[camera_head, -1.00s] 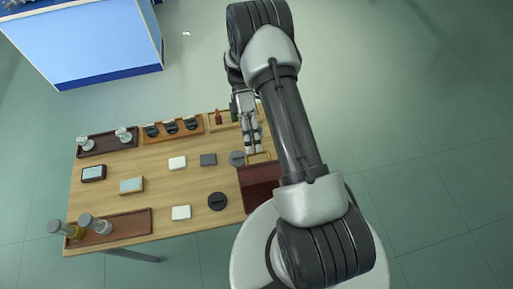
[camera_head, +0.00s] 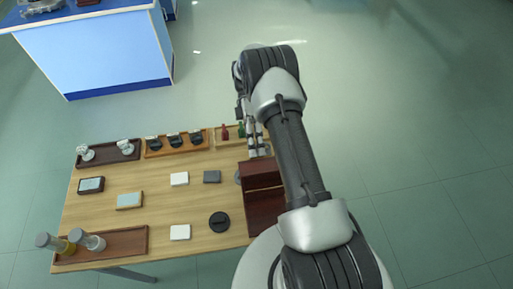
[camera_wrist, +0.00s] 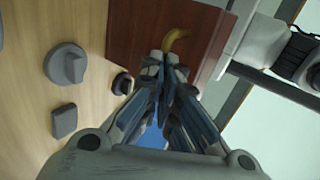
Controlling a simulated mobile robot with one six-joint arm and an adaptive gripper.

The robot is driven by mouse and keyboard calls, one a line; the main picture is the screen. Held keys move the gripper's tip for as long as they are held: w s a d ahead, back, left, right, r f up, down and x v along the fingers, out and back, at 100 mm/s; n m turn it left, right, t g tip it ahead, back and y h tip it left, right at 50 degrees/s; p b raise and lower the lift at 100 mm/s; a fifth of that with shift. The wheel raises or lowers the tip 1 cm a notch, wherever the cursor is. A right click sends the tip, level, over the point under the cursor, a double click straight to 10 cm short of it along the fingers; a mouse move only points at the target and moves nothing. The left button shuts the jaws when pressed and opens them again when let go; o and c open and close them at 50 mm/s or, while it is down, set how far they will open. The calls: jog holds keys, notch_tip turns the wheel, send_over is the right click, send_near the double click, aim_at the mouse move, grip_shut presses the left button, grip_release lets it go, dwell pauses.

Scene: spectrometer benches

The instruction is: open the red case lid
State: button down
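The red case (camera_head: 265,212) stands at the right end of the wooden table, partly hidden by my arm. It shows two differently shaded red-brown faces with an edge between them, and its lid looks tilted up. In the wrist view, a broad dark red panel of the case (camera_wrist: 130,30) carries a curved brass handle (camera_wrist: 178,38). My gripper (camera_wrist: 165,68) is at the handle, its fingertips close together and seemingly around the handle's near end. In the head view my gripper (camera_head: 260,150) is at the case's far edge.
A grey round knob-like piece (camera_wrist: 65,65) and a small dark block (camera_wrist: 64,122) lie left of the case. A black disc (camera_head: 219,222), white blocks and several trays occupy the table (camera_head: 150,215). A tray with small bottles (camera_head: 225,132) stands just behind my gripper.

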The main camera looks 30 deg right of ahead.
jog(key=shift+s+a+f, duration=0.1)
jog(key=shift+s+f, duration=0.25)
jog(key=shift+f, duration=0.2)
jog(key=shift+s+a+f, duration=0.1)
jog(key=shift+s+f, duration=0.2)
jog(key=shift+f, duration=0.2)
jog(key=c, duration=1.6)
grip_release()
jog(key=shift+s+r, duration=0.15)
jog(key=shift+s, duration=0.15)
jog(key=shift+o, duration=0.4)
jog(key=shift+w, duration=0.1)
jog(key=shift+c, duration=0.2)
jog(key=shift+w+r, duration=0.1)
jog(key=shift+r, duration=0.1)
jog(key=shift+c, duration=0.2)
notch_tip(320, 180, up, 10)
jog(key=shift+r, duration=0.15)
jog(key=shift+c, duration=0.6)
